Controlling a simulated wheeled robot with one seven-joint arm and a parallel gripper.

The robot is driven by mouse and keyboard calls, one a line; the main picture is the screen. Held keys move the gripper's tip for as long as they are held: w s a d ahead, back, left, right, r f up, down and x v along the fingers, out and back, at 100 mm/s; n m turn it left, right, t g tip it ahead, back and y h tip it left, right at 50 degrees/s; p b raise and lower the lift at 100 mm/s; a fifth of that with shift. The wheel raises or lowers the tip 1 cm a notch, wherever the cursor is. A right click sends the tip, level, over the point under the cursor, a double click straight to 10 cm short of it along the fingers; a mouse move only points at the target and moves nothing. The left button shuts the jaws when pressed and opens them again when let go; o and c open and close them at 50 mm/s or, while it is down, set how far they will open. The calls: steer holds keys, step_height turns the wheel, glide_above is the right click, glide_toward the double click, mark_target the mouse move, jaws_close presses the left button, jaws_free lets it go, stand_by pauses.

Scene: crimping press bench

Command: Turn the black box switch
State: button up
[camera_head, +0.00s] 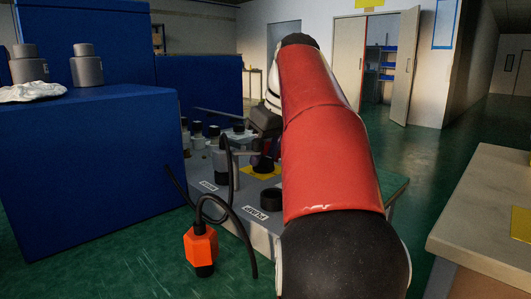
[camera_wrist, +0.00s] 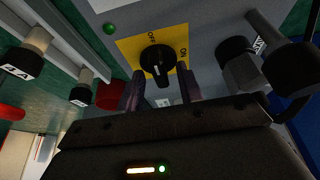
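The black rotary switch (camera_wrist: 157,60) sits on a yellow plate (camera_wrist: 128,46) marked OFF and ON in the wrist view. Its bar runs roughly up and down in that picture, with its lower end toward my gripper; I cannot tell which label it is set to. My gripper (camera_wrist: 160,78) is open, with one dark finger on each side of the knob's lower end. I cannot tell whether the fingers touch it. In the head view the yellow plate (camera_head: 262,173) shows below my gripper (camera_head: 262,158), and the switch itself is mostly hidden.
An orange box (camera_head: 200,246) hangs on a black cable in front of the grey bench panel. A blue block (camera_head: 90,180) stands left, and a pale table (camera_head: 480,215) right. A green button (camera_wrist: 110,28) is beside the plate.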

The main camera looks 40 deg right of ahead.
jaws_close()
steer(key=m+p, duration=0.1)
steer(key=m+h+p, duration=0.1)
steer(key=m, duration=0.1)
steer(key=shift+a+r+m, duration=0.15)
steer(key=shift+r+m, duration=0.05)
steer(key=shift+m, duration=0.1)
steer(key=m+h+p, duration=0.1)
steer(key=m, duration=0.1)
steer(key=m+g+h+p, duration=0.1)
steer(key=m+p, duration=0.1)
steer(key=m, duration=0.1)
steer(key=shift+w+a, duration=0.1)
steer(key=m+p, duration=0.1)
steer(key=m, duration=0.1)
steer(key=m+g+h+p, duration=0.1)
steer(key=m, duration=0.2)
steer(key=shift+w+a+h+p, duration=0.1)
steer(key=shift+h+p, duration=0.2)
steer(key=shift+w+f+m+g+h+p, duration=0.15)
steer(key=shift+m+g+p, duration=0.35)
steer(key=shift+m, duration=0.6)
steer(key=shift+s+r+m+g+h+p, duration=0.15)
steer(key=shift+m+g+p, duration=0.3)
steer(key=shift+m, duration=0.65)
steer(key=shift+w+f, duration=0.1)
steer(key=shift+f, duration=0.05)
jaws_free()
